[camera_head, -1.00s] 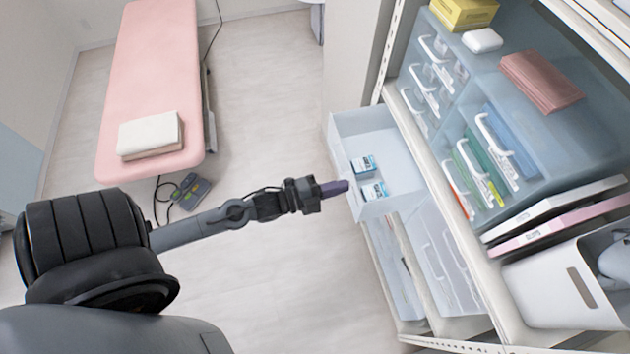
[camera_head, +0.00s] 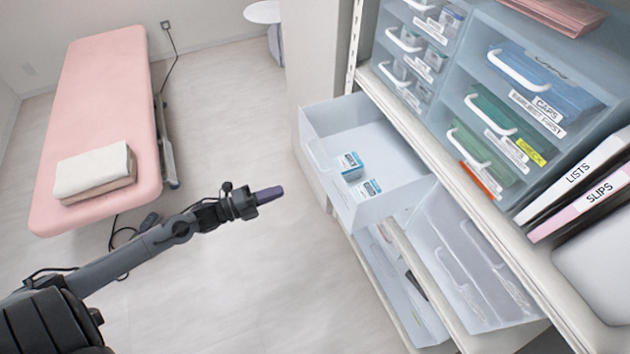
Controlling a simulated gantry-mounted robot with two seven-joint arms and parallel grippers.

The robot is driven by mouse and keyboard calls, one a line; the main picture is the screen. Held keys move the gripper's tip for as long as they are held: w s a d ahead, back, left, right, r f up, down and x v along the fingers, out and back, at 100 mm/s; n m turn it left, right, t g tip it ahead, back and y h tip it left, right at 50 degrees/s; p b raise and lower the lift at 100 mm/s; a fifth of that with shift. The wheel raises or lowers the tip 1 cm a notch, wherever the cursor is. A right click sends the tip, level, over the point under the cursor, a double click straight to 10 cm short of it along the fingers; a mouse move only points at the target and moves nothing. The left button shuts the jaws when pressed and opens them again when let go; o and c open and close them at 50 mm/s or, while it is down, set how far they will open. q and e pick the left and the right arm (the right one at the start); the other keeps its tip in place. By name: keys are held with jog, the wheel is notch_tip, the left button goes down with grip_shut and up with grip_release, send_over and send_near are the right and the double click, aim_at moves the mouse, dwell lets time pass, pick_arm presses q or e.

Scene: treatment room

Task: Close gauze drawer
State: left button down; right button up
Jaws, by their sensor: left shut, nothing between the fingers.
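The gauze drawer appears to be the pale translucent drawer (camera_head: 381,213) pulled out from the shelf unit. Two small blue-and-white boxes (camera_head: 350,166) lie inside it. Its handle is on the front panel, facing left. My left gripper (camera_head: 268,195) is shut and empty, with purple fingertips. In the picture it is to the left of the drawer front, with a visible gap between them. My right gripper is not in view.
Below are more translucent drawers (camera_head: 470,262); one also seems to stand out. Closed drawers with caps and labels (camera_head: 545,85) sit on the shelf above. Binders (camera_head: 572,190) stand at right. A pink bed (camera_head: 105,95) with folded towels (camera_head: 95,172) is at left.

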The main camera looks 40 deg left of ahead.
pick_arm(q)
jog(key=b+x, duration=0.1)
jog(key=x, duration=1.2)
jog(key=shift+b, duration=0.35)
